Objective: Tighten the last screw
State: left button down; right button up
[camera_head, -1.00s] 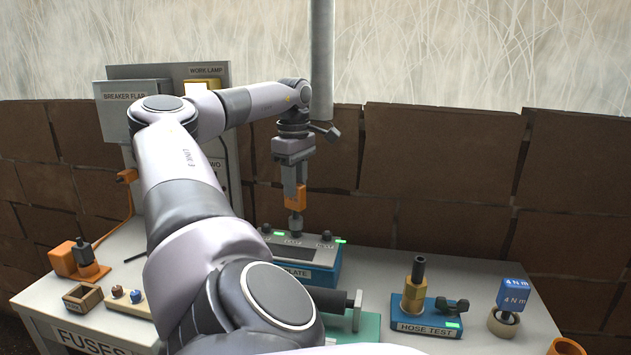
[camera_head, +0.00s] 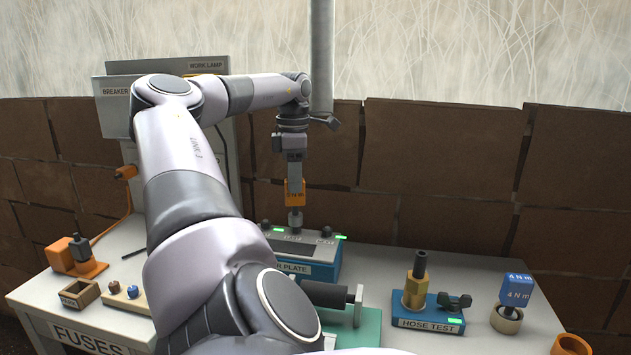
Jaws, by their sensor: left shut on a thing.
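My left gripper (camera_head: 294,182) is shut on an orange screwdriver (camera_head: 294,193) marked with lettering. The driver is upright, with its grey bit end (camera_head: 295,219) down at the middle of the plate block's top. The blue block with a grey top, its label partly hidden and reading "PLATE" (camera_head: 296,267), stands at the back centre of the table. Screw heads show on its top at left (camera_head: 265,225) and right (camera_head: 326,231); the middle one is hidden under the bit. Green lights show beside the left (camera_head: 278,229) and right (camera_head: 341,237) screws. My right gripper is out of view.
A blue 4 N m driver (camera_head: 516,289) stands in a round holder at the right. The hose test stand (camera_head: 427,322) is right of centre. A green fixture (camera_head: 367,330) is in front. Fuses and an orange device (camera_head: 76,258) stand left. My left arm hides much of the left table.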

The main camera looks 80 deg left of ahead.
pick_arm(q)
jog(key=n, duration=0.3)
jog(key=shift+n+b, duration=0.35)
jog(key=shift+n, duration=0.05)
jog(key=n+b, duration=0.1)
jog(key=n, duration=0.3)
jog(key=shift+n, duration=0.3)
jog(key=n+b, duration=0.1)
jog(key=n, duration=0.5)
jog(key=shift+n, duration=0.9)
jog(key=shift+f+b, duration=0.5)
jog(key=shift+f, duration=0.4)
